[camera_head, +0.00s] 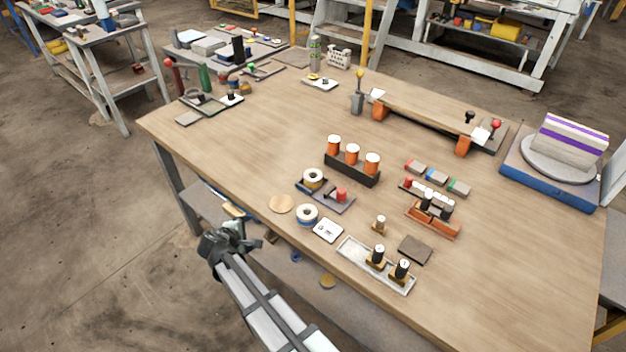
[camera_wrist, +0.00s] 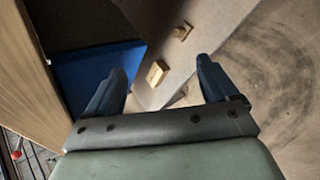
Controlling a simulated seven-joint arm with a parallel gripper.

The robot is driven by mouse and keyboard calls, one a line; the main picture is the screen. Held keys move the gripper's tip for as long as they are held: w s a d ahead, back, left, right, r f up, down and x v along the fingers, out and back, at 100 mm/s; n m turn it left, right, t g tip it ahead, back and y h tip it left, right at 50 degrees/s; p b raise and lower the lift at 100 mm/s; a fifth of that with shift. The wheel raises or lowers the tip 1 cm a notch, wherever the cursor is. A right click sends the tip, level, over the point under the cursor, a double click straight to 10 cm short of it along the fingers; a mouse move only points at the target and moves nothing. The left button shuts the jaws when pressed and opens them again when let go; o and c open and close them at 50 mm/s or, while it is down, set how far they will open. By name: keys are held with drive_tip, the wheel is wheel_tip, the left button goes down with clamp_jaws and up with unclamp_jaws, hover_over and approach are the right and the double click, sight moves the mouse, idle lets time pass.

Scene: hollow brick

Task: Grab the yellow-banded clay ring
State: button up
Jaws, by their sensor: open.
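The yellow-banded clay ring (camera_head: 313,179) is a pale ring with a yellow band. It sits near the left front part of the wooden table, at the left end of a dark plate with a red piece. A similar pale ring with a blue band (camera_head: 307,214) lies just in front of it. My gripper (camera_head: 228,240) is off the table's front left edge, to the left of and apart from both rings. In the wrist view my gripper (camera_wrist: 163,65) has its two dark blue fingers wide apart with nothing held. Neither ring shows in the wrist view.
A round wooden disc (camera_head: 281,203) lies left of the blue-banded ring, and a white card (camera_head: 328,230) lies to its right. A dark rack with orange cylinders (camera_head: 352,167) stands behind. The wrist view shows the table side (camera_wrist: 30,80) and small wooden blocks (camera_wrist: 157,72) below.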

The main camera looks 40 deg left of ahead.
drive_tip(key=s+a+r+n+y, duration=0.2)
drive_tip(key=s+a+r+n, duration=0.1)
drive_tip(key=s+a+r, duration=0.75)
drive_tip(key=s+a+r+n+y, duration=0.3)
drive_tip(key=s+a+r, duration=0.5)
drive_tip(key=r, duration=0.6)
drive_tip(key=w+d+r+m+g+h, duration=0.1)
drive_tip(key=w+d+m+h, duration=0.35)
drive_tip(key=w, duration=0.75)
drive_tip(key=w+d+r+m+g+h, duration=0.2)
drive_tip(key=w+d+m, duration=0.45)
drive_tip(key=w, duration=0.45)
drive_tip(key=w+d+r+m+g+h, duration=0.1)
drive_tip(key=w+d+r+m+g, duration=0.2)
drive_tip(key=w+d, duration=0.55)
drive_tip(key=w+d+r+m+g+h, duration=0.15)
drive_tip(key=w+d+m, duration=0.25)
drive_tip(key=w+d, duration=0.45)
drive_tip(key=g, duration=0.1)
hover_over(313, 173)
drive_tip(key=s+d, duration=0.1)
wheel_tip(313, 173, down, 9)
drive_tip(key=shift+y, duration=0.4)
drive_tip(key=shift+a+f, duration=0.1)
drive_tip(key=shift+f, duration=2.65)
